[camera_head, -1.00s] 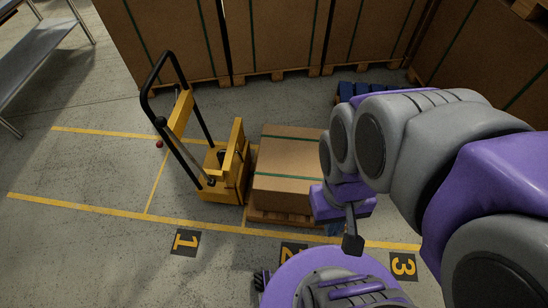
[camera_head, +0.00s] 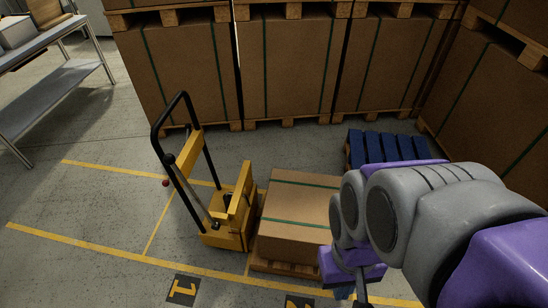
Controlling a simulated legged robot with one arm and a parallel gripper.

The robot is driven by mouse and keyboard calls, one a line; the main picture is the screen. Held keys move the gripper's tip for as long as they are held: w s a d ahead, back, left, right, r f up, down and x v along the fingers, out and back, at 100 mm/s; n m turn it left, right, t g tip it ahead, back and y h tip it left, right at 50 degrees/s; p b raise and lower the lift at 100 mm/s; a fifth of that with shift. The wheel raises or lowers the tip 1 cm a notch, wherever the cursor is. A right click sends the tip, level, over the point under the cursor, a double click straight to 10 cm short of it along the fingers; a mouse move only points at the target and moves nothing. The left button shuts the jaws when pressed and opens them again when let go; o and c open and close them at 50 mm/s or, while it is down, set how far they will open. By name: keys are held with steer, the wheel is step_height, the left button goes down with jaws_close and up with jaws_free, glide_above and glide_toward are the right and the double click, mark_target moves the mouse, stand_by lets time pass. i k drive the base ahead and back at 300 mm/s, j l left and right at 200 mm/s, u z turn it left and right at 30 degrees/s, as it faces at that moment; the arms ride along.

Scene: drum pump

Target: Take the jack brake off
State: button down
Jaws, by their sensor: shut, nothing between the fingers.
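A yellow pallet jack (camera_head: 229,222) with a black looped handle (camera_head: 157,131) stands left of centre, beside a strapped cardboard box (camera_head: 296,207) on a wooden pallet (camera_head: 287,268). A small red knob (camera_head: 165,183) shows just left of that lever. I cannot tell which of these is the brake. My gripper (camera_head: 361,292) points down at the bottom edge, right of the box and well apart from the jack. It is shut and empty, with its tips near or past the picture's edge.
Large strapped boxes (camera_head: 285,70) on pallets line the back. A blue pallet (camera_head: 385,146) lies behind my arm. A metal shelf table (camera_head: 62,92) stands at the upper left. Yellow floor lines (camera_head: 100,250) mark bays; the floor left of the jack is clear.

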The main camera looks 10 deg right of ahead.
mark_target(187, 126)
steer(key=k, duration=0.7)
steer(key=i+j+z, duration=0.1)
steer(key=i+j, duration=0.25)
steer(key=j, duration=0.25)
steer(key=i+j+z, duration=0.15)
steer(key=i+j, duration=0.2)
steer(key=j, duration=0.3)
steer(key=i+j+z, duration=0.15)
steer(key=j, duration=0.2)
steer(key=i+j, duration=0.2)
steer(key=j, duration=0.15)
steer(key=j+z, duration=0.3)
steer(key=j, duration=0.95)
steer(key=j+z, duration=0.3)
steer(key=j, duration=1)
steer(key=i+j, duration=0.2)
steer(key=i, duration=0.15)
steer(key=i+j, duration=0.15)
steer(key=i, duration=0.15)
